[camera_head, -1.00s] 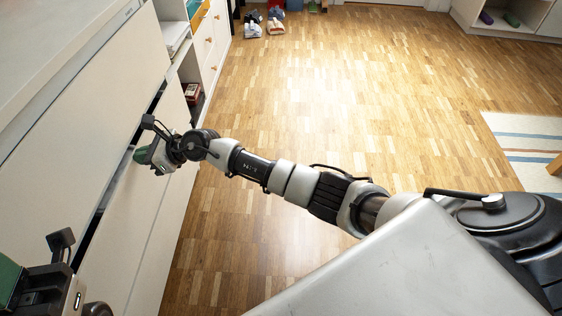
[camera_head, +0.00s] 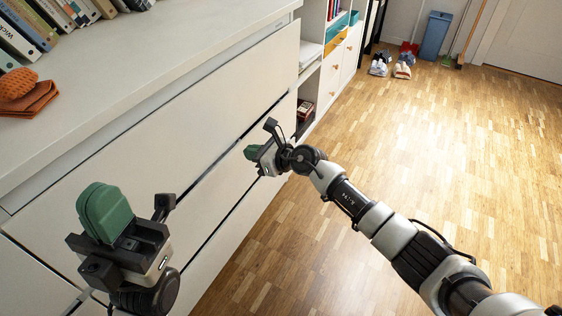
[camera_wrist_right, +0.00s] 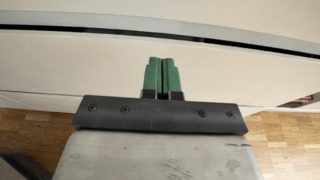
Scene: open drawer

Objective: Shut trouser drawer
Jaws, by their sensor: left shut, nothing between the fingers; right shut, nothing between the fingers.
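The white chest has wide drawer fronts, with a dark gap above the middle drawer front (camera_head: 225,187) and another dark gap below it. I cannot tell from labels which one is the trouser drawer. My right gripper (camera_head: 253,153) is shut and empty, its green fingertips at the middle front. In the right wrist view its fingers (camera_wrist_right: 161,75) lie side by side against a white front (camera_wrist_right: 90,62), below a long dark gap; contact cannot be told. My left gripper (camera_head: 105,212) is shut and empty, fingers pointing up, in front of the chest's near part.
The chest top (camera_head: 150,60) holds a row of books (camera_head: 35,30) and an orange item (camera_head: 28,95). An open shelf unit (camera_head: 308,85) stands beyond the chest. Shoes (camera_head: 390,66) and a blue bin (camera_head: 431,36) are at the back. The wooden floor (camera_head: 440,150) to the right is clear.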

